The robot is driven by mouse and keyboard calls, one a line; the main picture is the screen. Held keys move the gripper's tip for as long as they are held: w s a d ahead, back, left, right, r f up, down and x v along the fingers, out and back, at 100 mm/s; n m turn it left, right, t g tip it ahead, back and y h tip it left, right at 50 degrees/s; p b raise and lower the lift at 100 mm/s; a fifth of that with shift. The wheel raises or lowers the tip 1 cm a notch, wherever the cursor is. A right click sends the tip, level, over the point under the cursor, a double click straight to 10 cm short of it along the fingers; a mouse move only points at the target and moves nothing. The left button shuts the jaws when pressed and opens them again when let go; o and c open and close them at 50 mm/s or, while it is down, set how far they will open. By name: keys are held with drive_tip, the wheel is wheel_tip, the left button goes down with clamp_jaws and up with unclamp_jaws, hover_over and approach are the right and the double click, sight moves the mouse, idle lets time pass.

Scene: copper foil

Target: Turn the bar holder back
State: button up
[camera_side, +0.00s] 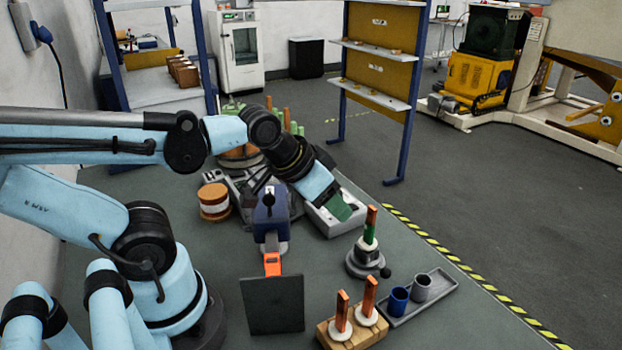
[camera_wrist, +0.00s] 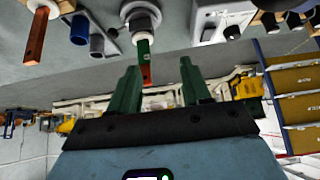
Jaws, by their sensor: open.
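The bar holder (camera_side: 361,262) is a round grey base with a black knob at its right, standing on the bench mat. A copper bar (camera_side: 371,218) with a green sleeve (camera_side: 368,236) stands upright in it. My gripper (camera_side: 347,212) has green fingers and is tilted down, just left of the bar's upper part. In the wrist view, which is upside down, my gripper (camera_wrist: 159,64) is open. The copper bar (camera_wrist: 146,76) shows past the gap between the fingers, nearer the left finger. The holder's round collar (camera_wrist: 142,20) is at the top. Contact cannot be told.
Two copper bars (camera_side: 342,305) stand in a wooden block in front. A grey tray (camera_side: 438,290) with a blue cup (camera_side: 398,300) and a grey cup (camera_side: 421,288) lies right of it. A dark panel (camera_side: 273,305) stands at front left. A grey bin (camera_side: 335,215) lies behind my gripper.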

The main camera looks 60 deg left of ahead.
drive_tip(key=shift+c, duration=1.1)
drive_tip(key=shift+r, duration=0.2)
drive_tip(key=shift+c, duration=0.2)
wheel_tip(320, 180, up, 5)
drive_tip(key=m+g+h, duration=0.1)
drive_tip(key=m+g, duration=0.4)
drive_tip(key=m, duration=1.9)
hover_over(385, 269)
drive_tip(key=s+a, duration=0.1)
drive_tip(key=s, duration=0.1)
drive_tip(key=shift+m, duration=0.4)
drive_tip(key=shift+s+a+x, duration=0.1)
drive_tip(key=shift+s+x, duration=0.15)
drive_tip(key=shift+x, duration=2.6)
drive_tip(key=shift+s+a+x, duration=0.1)
drive_tip(key=shift+s+x, duration=0.15)
drive_tip(key=shift+x, duration=2.6)
drive_tip(key=shift+s+a+x, duration=0.1)
drive_tip(key=shift+s+x, duration=0.2)
drive_tip(key=shift+x, duration=2.55)
drive_tip(key=shift+f, duration=0.2)
clamp_jaws()
